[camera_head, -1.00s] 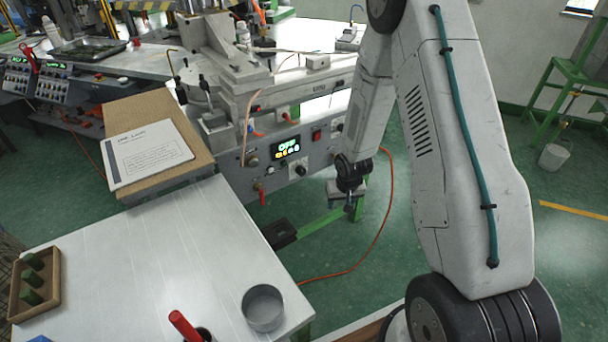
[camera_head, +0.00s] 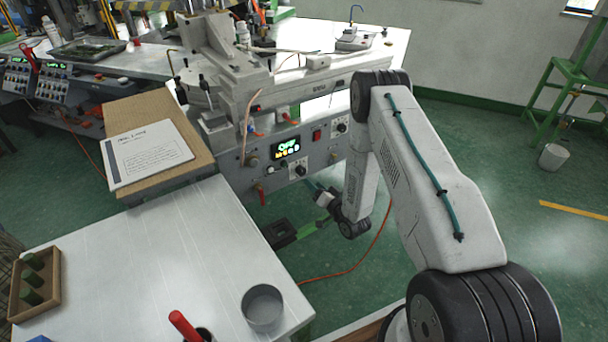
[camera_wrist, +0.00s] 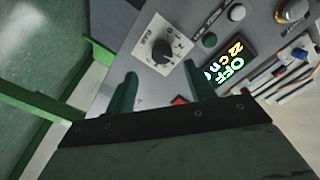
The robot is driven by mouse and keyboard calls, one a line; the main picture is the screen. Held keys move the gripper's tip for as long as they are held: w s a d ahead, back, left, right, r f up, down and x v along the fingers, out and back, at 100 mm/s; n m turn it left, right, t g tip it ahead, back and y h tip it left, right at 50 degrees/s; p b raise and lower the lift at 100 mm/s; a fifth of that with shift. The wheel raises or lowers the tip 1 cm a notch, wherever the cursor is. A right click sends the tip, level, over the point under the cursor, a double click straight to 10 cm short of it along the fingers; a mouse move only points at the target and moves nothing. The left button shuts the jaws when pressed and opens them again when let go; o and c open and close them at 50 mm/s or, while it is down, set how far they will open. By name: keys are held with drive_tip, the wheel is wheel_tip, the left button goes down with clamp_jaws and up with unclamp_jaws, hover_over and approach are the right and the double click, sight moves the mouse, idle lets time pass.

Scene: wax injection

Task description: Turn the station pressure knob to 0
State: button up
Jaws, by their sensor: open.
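The station's front panel (camera_head: 232,178) has a black dial knob (camera_head: 299,169) on a white plate, below a lit display (camera_head: 286,148). In the wrist view the same knob (camera_wrist: 161,50) lies ahead of my gripper (camera_wrist: 159,74), roughly between its fingertips in the picture. The fingers are open, with nothing between them, and appear short of the knob. In the head view my gripper (camera_head: 318,193) is low, right of the knob.
A second dial knob (camera_head: 342,126) sits higher on the panel, near a red switch (camera_head: 317,135). A brass-coloured fitting (camera_head: 252,160) is at the panel's left. A green beam (camera_wrist: 40,98) runs beside the panel. The white table (camera_head: 150,260) holds a metal cup (camera_head: 263,307).

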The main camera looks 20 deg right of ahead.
sight(303, 173)
drive_tip(key=w, duration=0.2)
drive_tip(key=w+a, duration=0.1)
drive_tip(key=w, duration=0.4)
drive_tip(key=shift+w+a+r, duration=0.15)
drive_tip(key=shift+w+a, duration=0.15)
drive_tip(key=shift+w, duration=0.05)
drive_tip(key=c, duration=1)
